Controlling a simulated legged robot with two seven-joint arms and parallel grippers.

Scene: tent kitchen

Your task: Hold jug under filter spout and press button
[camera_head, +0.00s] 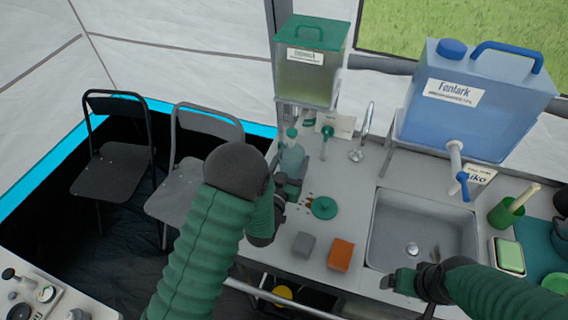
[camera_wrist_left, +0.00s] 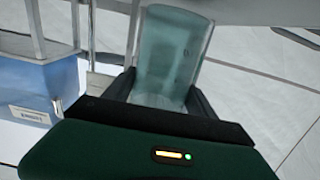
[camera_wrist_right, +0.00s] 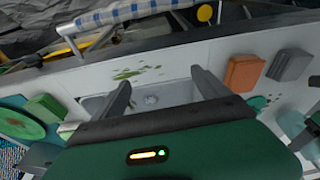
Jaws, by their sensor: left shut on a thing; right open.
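A translucent teal jug (camera_head: 291,157) stands upright near the counter's left back, below the green-lidded tank (camera_head: 309,75). My left gripper (camera_head: 292,186) is shut on the jug, which also shows between its fingers in the left wrist view (camera_wrist_left: 172,55). A green tap-like part (camera_head: 326,132) is just right of the jug; I cannot tell whether the jug's mouth is under a spout. No button can be made out clearly. My right gripper (camera_head: 388,281) is open and empty near the sink's front left; its fingers show apart in the right wrist view (camera_wrist_right: 165,88).
A blue water tank (camera_head: 475,100) with a blue tap (camera_head: 462,182) stands above the sink (camera_head: 415,232). A green round lid (camera_head: 324,207), a grey block (camera_head: 303,244) and an orange block (camera_head: 341,254) lie on the counter.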

